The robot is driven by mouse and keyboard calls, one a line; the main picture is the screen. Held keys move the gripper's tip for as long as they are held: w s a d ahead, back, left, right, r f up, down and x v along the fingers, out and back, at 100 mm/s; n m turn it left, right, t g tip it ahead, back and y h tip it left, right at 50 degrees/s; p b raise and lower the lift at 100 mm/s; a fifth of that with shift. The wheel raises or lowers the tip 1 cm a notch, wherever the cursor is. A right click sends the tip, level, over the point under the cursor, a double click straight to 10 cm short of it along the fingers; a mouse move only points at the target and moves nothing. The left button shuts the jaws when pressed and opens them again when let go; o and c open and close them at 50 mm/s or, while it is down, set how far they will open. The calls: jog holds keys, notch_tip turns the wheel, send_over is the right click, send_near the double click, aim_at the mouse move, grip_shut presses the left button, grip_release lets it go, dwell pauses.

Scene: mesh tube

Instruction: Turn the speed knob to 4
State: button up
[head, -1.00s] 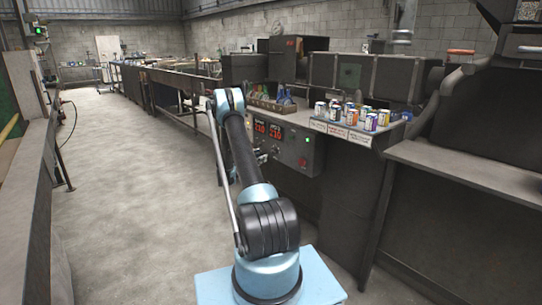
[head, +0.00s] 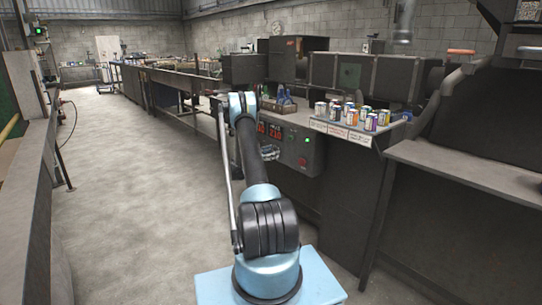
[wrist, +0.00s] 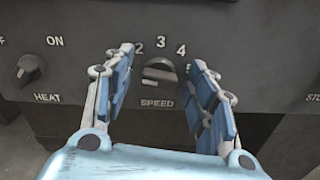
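In the wrist view, the dark speed knob (wrist: 160,71) sits on the black panel above the word SPEED. The numbers 2, 3 and 4 show around its top, and a 5 is partly covered by the right finger. A small pale mark shows below the knob's left side; I cannot tell surely where the knob points. My gripper (wrist: 159,58) is open, with one blue-padded finger on each side of the knob. Contact with the knob is not visible. In the head view, my gripper (head: 270,152) is small at the panel front, and the speed knob cannot be made out.
The heat knob (wrist: 29,68), with an ON label, is left of the speed knob. In the head view, the control panel (head: 290,163) has red displays (head: 276,134), partly behind my arm, and a red button (head: 302,161). Several cans (head: 352,113) stand above it. The floor at left is clear.

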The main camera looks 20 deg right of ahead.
jog(key=c, duration=1)
jog(key=shift+m, duration=0.4)
jog(key=m, duration=0.9)
jog(key=shift+s+f, duration=0.2)
jog(key=shift+s, duration=0.05)
jog(key=m, duration=0.4)
jog(key=shift+f, duration=0.1)
jog(key=m, duration=1)
jog(key=shift+f, duration=0.3)
